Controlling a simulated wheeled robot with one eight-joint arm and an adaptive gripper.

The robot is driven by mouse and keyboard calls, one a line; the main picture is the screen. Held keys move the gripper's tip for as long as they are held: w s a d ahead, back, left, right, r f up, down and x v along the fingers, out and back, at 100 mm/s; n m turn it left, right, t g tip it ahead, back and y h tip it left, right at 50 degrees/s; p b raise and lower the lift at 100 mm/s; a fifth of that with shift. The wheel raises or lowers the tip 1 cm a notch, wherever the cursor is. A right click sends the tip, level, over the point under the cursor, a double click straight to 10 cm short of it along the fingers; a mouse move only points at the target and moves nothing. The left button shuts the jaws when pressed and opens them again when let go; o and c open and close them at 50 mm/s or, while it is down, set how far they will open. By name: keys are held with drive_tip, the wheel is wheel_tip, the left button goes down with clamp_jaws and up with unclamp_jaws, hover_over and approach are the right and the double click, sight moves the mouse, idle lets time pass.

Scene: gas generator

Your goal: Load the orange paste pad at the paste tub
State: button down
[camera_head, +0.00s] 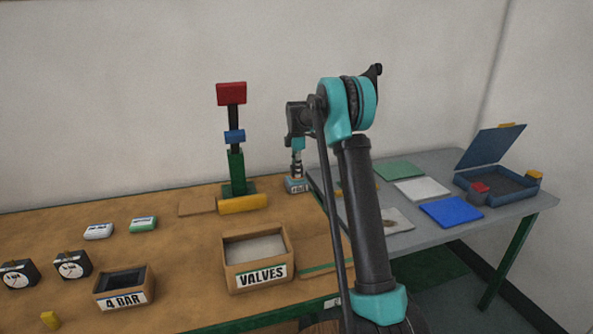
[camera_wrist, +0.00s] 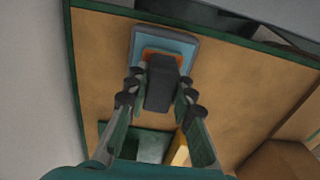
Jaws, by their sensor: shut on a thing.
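The paste tub (camera_head: 297,186) is a small grey-blue box with a label on its front, near the right end of the wooden bench. In the wrist view its grey rim (camera_wrist: 136,40) surrounds a light-blue inside (camera_wrist: 180,46). The orange paste pad (camera_wrist: 148,54) shows as an orange edge under a dark block-like handle (camera_wrist: 162,82), within the tub's outline. My gripper (camera_wrist: 160,88) is shut on the dark handle, pointing down over the tub; it also shows in the head view (camera_head: 297,171). I cannot tell whether the pad touches the paste.
A green post (camera_head: 236,170) with blue and red blocks and a yellow bar (camera_head: 243,204) stand left of the tub. The VALVES bin (camera_head: 258,260) is in front. The grey table (camera_head: 480,222) at right holds coloured sheets and an open blue case (camera_head: 490,165).

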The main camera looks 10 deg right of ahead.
idle(0.3)
drive_tip(key=shift+r, duration=3.45)
